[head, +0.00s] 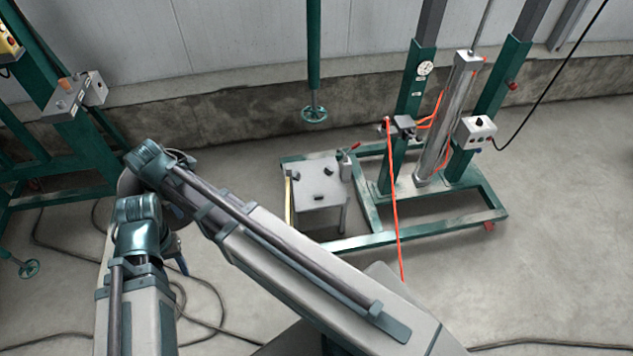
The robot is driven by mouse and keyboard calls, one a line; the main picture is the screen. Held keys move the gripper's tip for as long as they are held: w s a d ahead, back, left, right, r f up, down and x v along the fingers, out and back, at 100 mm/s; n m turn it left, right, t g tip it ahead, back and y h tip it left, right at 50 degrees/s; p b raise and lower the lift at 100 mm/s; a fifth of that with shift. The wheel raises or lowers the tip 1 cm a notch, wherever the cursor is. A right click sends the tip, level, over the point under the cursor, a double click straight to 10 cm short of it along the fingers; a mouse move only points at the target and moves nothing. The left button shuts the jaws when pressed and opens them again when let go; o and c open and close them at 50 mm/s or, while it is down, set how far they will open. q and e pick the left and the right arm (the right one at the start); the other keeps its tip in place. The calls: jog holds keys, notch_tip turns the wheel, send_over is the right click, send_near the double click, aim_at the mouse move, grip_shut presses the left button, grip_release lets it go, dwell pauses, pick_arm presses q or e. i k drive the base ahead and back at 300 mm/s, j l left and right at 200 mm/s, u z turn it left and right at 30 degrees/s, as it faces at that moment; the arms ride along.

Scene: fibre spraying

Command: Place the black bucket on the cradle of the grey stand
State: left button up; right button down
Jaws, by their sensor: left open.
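I see no black bucket in the head view. A low grey stand (318,194) with legs and small dark fittings on top is at the centre, beside the green frame; I cannot make out a cradle clearly. My left gripper (178,262) is the lower one, mostly hidden behind my left arm's wrist at the left, and open. My right arm crosses from the lower right to the upper left, and its wrist is above the left one. My right gripper's fingers are hidden behind the arm links.
A green frame (468,216) with two posts and a silver cylinder (447,118) stands right of the grey stand. An orange-red hose (394,205) hangs before it. A green post with a round foot (314,114) is behind. Another green frame (60,162) is left. Cables lie on the floor.

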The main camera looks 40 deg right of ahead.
aim_at(315, 182)
jog(key=k+l, duration=0.1)
jog(key=l, duration=0.4)
jog(key=k+l, duration=0.1)
jog(key=l, duration=0.35)
jog(key=k+l, duration=0.1)
jog(key=l, duration=0.4)
